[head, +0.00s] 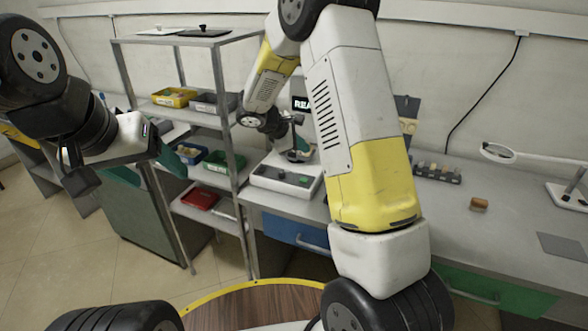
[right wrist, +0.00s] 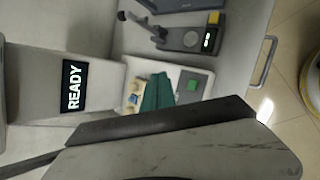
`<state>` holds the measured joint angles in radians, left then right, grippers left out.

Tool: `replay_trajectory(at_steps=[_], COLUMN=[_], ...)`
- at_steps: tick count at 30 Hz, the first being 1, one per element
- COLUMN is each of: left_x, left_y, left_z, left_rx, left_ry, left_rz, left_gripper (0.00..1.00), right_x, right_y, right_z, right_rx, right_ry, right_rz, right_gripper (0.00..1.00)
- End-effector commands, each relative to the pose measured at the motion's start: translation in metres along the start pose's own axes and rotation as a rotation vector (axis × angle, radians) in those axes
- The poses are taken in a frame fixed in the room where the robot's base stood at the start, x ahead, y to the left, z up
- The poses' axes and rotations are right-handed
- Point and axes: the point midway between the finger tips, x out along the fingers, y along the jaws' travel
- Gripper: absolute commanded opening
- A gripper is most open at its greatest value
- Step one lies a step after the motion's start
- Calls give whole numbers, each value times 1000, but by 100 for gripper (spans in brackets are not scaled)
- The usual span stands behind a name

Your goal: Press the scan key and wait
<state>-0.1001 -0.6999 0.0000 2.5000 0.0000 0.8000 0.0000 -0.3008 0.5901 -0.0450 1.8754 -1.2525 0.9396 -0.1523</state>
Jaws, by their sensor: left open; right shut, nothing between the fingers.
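The grey-white device (head: 285,180) stands on the bench in the head view. In the right wrist view its pale panel carries a green square key (right wrist: 193,85), which I take for the scan key. A black display (right wrist: 74,86) beside the panel reads READY; in the head view the display (head: 300,103) is partly hidden by my right arm. My right gripper (right wrist: 158,92) is shut and empty, its green fingertips over the panel close beside the green key. I cannot tell whether they touch the panel. My left gripper (head: 150,169) is open and empty, away from the device by the shelf rack.
A metal rack (head: 232,95) left of the bench holds a yellow bin (head: 174,97), a red tray (head: 200,198) and others. A dark block rack (head: 436,173), an orange-brown block (head: 479,204) and a magnifier lamp (head: 497,152) are on the bench's right. A second device (right wrist: 190,38) stands nearby.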

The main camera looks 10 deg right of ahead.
Motion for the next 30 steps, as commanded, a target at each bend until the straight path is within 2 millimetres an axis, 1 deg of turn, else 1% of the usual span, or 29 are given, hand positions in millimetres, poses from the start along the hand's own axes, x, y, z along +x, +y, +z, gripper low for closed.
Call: replay_trajectory(at_steps=[3,11,16,20,30], left_x=[0,0,0,0,0], left_y=[0,0,0,0,0], left_z=[0,0,0,0,0], left_rx=[0,0,0,0,0], left_ry=[0,0,0,0,0], left_rz=[0,0,0,0,0], left_gripper=[68,68,68,68,68], right_x=[4,4,8,19,52], right_y=[2,1,-2,-10,-34], right_z=[-5,-5,-8,-15,-38], right_rx=[-22,-21,-23,-24,-23], right_ry=[-7,-6,-7,-8,-7], right_rz=[11,11,9,8,9], right_gripper=[0,0,0,0,0])
